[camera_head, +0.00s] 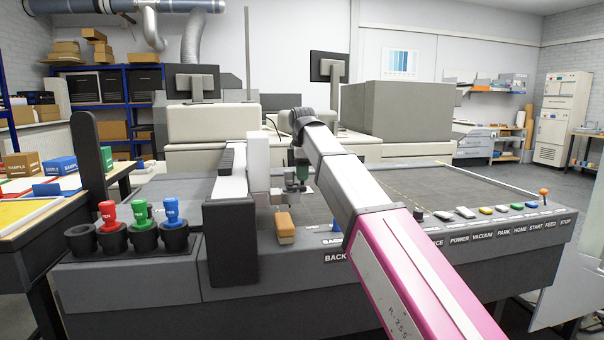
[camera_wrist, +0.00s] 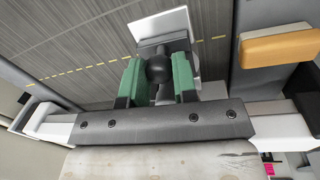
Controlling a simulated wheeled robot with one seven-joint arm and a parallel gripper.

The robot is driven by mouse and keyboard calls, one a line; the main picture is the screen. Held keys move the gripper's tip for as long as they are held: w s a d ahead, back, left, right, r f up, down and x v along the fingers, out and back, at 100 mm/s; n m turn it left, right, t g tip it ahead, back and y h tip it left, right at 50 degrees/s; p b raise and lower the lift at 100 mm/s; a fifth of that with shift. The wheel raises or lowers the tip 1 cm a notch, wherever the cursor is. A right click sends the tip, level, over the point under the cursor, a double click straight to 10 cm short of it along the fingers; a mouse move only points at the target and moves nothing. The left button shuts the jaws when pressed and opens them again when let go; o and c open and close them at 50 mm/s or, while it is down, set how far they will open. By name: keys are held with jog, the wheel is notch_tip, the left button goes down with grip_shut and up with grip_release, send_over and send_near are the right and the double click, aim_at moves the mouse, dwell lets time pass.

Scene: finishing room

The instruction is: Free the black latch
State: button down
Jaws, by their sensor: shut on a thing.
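The black latch (camera_wrist: 158,69) shows in the wrist view as a dark rounded knob in front of a pale grey plate (camera_wrist: 165,28). My gripper (camera_wrist: 157,77) has its green fingers closed on the knob, one on each side. In the head view my gripper (camera_head: 297,172) is lowered beside the white carriage of the cutting table, near its front edge. The latch is too small and too covered to make out clearly there. Whether it is engaged or free cannot be told.
An orange block-shaped handle (camera_head: 285,224) stands just in front; it also shows in the wrist view (camera_wrist: 280,46). A dark beam end (camera_head: 230,240) is close on the left. Tools with red, green and blue tops (camera_head: 140,215) stand in holders further left. The dark bed (camera_head: 430,185) is clear.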

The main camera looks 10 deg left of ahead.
jog(key=shift+w+d, duration=0.45)
jog(key=shift+d, duration=0.45)
jog(key=shift+w+d, duration=0.4)
jog(key=shift+d, duration=0.45)
jog(key=c, duration=0.9)
grip_release()
jog(key=shift+d, duration=0.1)
notch_tip(320, 180, up, 11)
jog(key=s, duration=0.1)
jog(key=shift+d+f, duration=0.15)
